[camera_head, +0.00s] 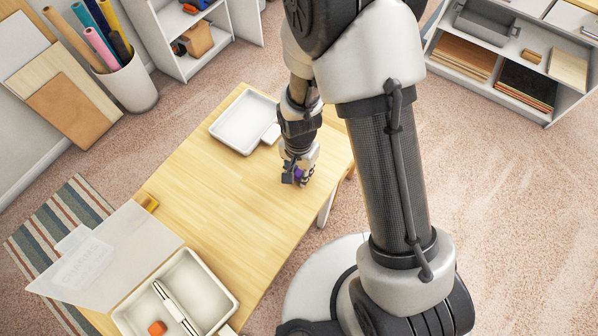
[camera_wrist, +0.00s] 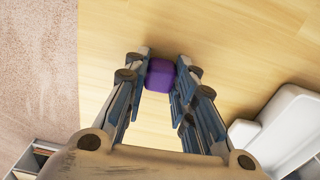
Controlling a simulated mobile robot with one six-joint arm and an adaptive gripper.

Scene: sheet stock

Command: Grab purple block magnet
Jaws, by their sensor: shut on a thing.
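The purple block magnet (camera_wrist: 160,75) sits between the two blue-grey fingers of my gripper (camera_wrist: 161,82) in the wrist view. The fingers are closed on its left and right sides. In the head view my gripper (camera_head: 297,177) is low over the right end of the wooden table, and a bit of the purple block (camera_head: 299,173) shows between its fingers. I cannot tell whether the block touches the tabletop or is just above it.
A white tray (camera_head: 231,141) lies beside my gripper on the wooden table (camera_head: 205,205). An open box with a clear lid (camera_head: 181,262) stands at the table's near left end, holding an orange block (camera_head: 157,328). The table's middle is clear. Shelves stand behind.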

